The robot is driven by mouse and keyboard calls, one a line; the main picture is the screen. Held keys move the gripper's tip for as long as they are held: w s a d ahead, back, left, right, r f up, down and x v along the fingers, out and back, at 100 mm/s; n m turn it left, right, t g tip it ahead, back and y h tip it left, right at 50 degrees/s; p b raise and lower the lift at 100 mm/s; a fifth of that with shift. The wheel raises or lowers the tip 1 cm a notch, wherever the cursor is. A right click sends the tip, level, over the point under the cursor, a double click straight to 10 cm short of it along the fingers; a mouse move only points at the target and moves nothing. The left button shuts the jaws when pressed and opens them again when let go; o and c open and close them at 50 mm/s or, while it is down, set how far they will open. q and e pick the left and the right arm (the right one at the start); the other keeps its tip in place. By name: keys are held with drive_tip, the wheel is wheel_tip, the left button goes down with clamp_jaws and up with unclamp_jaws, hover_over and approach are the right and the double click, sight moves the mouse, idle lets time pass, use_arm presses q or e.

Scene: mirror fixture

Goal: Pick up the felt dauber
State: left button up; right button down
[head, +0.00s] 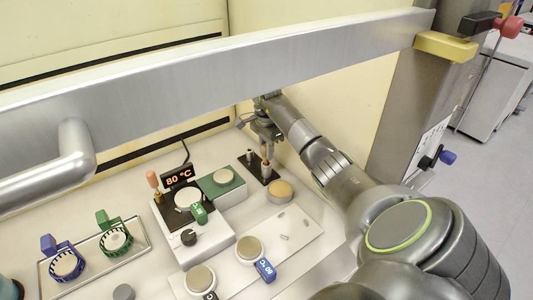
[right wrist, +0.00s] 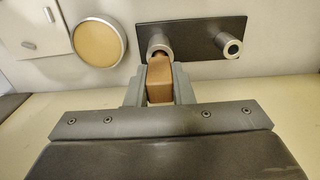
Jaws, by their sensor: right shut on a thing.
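The felt dauber, as I take it, shows as a brown handle (head: 267,152) above a black plate (head: 273,181) with two short metal posts, at the back right of the bench. My right gripper (head: 266,146) points down and is shut on this handle. In the right wrist view the brown handle (right wrist: 159,82) sits between the two grey fingers (right wrist: 159,90), in line with the left post (right wrist: 160,43). I cannot tell whether its lower end is still inside that post; its felt end is hidden. My left gripper is not in view.
A metal bar (head: 250,62) crosses above the bench. A tan round disc (head: 280,191) lies close in front. A tray with blue and green holders (head: 115,240) stands left.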

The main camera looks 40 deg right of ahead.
drive_tip(key=shift+r, duration=0.4)
wheel_tip(320, 180, up, 4)
drive_tip(key=shift+d+f+b, duration=0.1)
drive_tip(key=shift+f+b, duration=0.1)
drive_tip(key=shift+b, duration=0.25)
wheel_tip(320, 180, up, 4)
drive_tip(key=p, duration=0.3)
drive_tip(key=shift+r+p, duration=0.75)
drive_tip(key=shift+p, duration=0.3)
